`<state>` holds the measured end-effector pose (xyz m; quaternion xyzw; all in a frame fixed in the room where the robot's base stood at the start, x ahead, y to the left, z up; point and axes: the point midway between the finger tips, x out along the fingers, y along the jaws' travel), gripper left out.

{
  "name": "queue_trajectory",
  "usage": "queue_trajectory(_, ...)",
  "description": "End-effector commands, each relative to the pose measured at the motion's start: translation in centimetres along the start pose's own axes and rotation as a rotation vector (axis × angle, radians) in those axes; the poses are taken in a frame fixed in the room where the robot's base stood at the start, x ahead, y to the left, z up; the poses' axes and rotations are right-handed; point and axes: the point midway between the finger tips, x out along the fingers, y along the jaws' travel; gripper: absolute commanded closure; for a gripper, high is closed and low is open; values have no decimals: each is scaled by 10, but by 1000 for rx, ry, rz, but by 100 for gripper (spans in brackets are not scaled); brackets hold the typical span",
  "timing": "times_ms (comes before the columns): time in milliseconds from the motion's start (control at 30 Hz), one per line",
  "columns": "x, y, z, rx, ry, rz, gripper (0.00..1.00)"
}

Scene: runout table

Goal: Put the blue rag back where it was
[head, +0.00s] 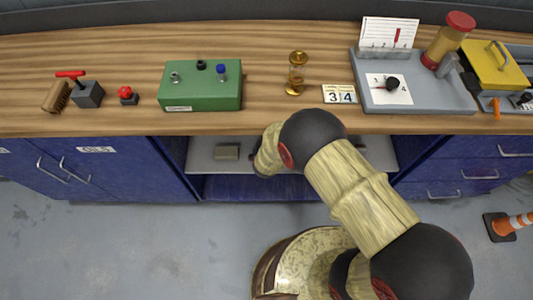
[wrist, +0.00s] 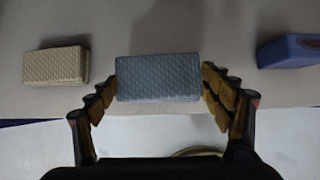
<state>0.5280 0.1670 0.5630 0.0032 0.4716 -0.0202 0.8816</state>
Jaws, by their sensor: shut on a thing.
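The blue rag (wrist: 158,78) is a folded, grey-blue textured block in the middle of the wrist view. My gripper (wrist: 160,86) has its fingers against the rag's left and right sides and is shut on it. The rag is at the light shelf surface; I cannot tell whether it rests on it or is slightly above. In the head view my arm reaches into the open bay under the bench, and the rag and fingertips are hidden there.
A beige folded rag (wrist: 56,65) lies left of my gripper on the shelf (head: 203,164). A blue-purple object (wrist: 290,51) lies to the right. Blue cabinets (head: 118,172) flank the bay. The wooden benchtop (head: 280,121) overhangs it, carrying a green box (head: 200,91) and other items.

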Motion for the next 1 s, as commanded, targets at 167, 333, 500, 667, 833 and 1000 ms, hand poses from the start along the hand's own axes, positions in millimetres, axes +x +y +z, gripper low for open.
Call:
queue_trajectory(167, 14, -1, 20, 0, 1, -1, 44)
queue_trajectory(333, 19, -1, 28, 0, -1, 0, 44)
queue_trajectory(500, 39, -1, 18, -2, 3, -1, 44)
queue_trajectory(667, 52, 0, 11, -1, 0, 1, 44)
queue_trajectory(833, 50, 0, 12, -1, -1, 1, 44)
queue_trajectory(1000, 52, 0, 10, -1, -1, 1, 44)
